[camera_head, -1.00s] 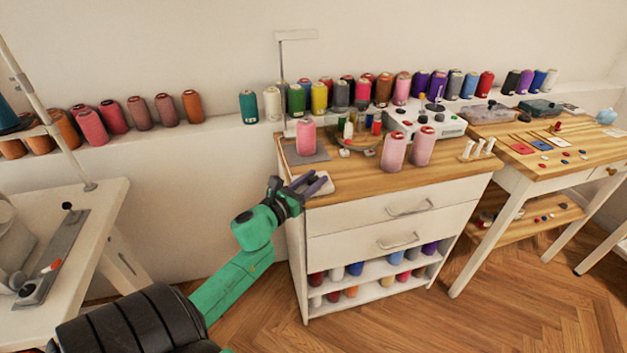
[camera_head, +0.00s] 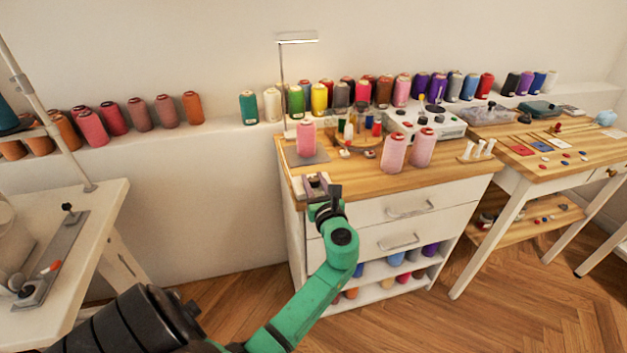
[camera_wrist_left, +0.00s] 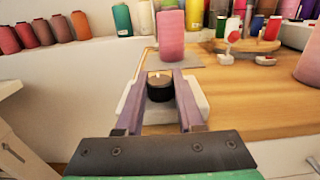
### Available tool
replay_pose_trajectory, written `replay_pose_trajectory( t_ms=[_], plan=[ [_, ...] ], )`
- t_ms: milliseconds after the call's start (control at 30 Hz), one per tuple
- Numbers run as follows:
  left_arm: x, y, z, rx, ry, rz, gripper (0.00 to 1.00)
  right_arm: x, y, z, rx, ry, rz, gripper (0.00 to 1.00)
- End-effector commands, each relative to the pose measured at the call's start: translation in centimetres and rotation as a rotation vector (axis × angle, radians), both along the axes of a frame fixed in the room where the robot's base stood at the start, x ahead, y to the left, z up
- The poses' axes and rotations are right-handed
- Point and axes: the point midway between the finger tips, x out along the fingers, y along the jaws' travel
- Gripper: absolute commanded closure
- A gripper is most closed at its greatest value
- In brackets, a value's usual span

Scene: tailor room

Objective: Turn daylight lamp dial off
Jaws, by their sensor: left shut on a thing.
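The daylight lamp (camera_head: 298,39) stands at the left rear of the wooden-topped cabinet, with a thin pole and a flat white head. Its black round dial (camera_wrist_left: 160,88), with a pale mark on top, sits on a white base (camera_wrist_left: 200,100) in the left wrist view. My left gripper (camera_head: 317,180) is at the cabinet's front left corner. In the left wrist view its two purple fingers (camera_wrist_left: 161,82) lie on either side of the dial, shut on it. In the head view the gripper largely hides the dial. My right gripper is not in view.
A pink spool (camera_head: 306,138) stands on a grey plate (camera_head: 303,159) just behind the dial. Two more pink spools (camera_head: 393,152) stand to the right on the cabinet top (camera_head: 350,180). Drawers with handles (camera_head: 409,208) face the front.

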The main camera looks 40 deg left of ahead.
Motion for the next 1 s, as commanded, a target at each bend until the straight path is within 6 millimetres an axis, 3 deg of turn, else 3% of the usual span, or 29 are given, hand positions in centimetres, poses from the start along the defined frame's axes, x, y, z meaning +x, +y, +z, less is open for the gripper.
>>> replay_pose_trajectory(
  t_ms=[267,600,1000],
  plan=[
    [0.2,-0.1,-0.1,-0.003,-0.001,0.259,1.0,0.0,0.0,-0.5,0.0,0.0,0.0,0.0],
    [0.1,0.0,-0.4,-0.001,-0.001,0.555,1.0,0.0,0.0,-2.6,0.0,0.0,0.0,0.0],
    [0.0,0.0,-0.2,-0.003,0.002,0.743,1.0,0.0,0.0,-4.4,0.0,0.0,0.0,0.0]
  ],
)
